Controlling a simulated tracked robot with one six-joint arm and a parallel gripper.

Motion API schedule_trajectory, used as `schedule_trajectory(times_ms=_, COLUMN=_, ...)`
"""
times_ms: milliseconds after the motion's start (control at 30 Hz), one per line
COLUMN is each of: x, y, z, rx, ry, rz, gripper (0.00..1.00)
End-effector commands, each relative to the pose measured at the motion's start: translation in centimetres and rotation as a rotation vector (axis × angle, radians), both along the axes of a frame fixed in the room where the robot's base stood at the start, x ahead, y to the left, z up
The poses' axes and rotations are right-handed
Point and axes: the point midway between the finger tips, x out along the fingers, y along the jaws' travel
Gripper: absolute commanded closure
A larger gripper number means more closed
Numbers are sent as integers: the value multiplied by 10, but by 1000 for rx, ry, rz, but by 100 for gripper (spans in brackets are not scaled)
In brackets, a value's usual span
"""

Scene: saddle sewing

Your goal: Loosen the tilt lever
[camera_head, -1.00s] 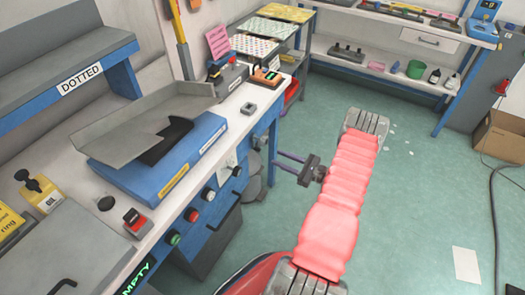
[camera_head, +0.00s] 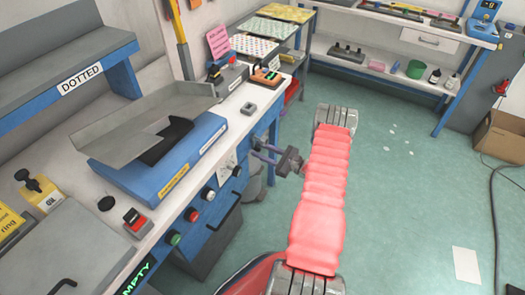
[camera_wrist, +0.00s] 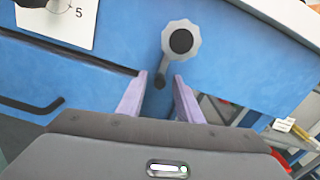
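The tilt lever (camera_wrist: 166,66) is a grey lever on a scalloped grey knob with a black centre, on the blue side panel of the bench. In the wrist view its arm points down and slightly left, and its dark end lies between my fingertips. My gripper (camera_wrist: 162,80) has purple fingers standing apart, one on each side of the lever's end, with visible gaps. I cannot tell whether either finger touches it. In the head view my gripper (camera_head: 258,150) reaches the blue bench side from the right; the lever is not clear there.
A white dial plate marked 5 (camera_wrist: 60,18) is beside the lever. The bench (camera_head: 187,222) carries a blue box with a grey tilted tray (camera_head: 120,140). Coloured knobs and a black handle (camera_head: 225,212) line its front. Green floor (camera_head: 400,200) is open to the right.

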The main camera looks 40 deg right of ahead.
Motion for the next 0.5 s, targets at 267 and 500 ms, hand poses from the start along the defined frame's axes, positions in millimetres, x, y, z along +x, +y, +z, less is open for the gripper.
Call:
schedule_trajectory(times_ms=267, x=0, y=0, z=0, rx=0, ry=0, rz=0, gripper=85)
schedule_trajectory(times_ms=500, x=0, y=0, z=0, rx=0, ry=0, rz=0, gripper=100)
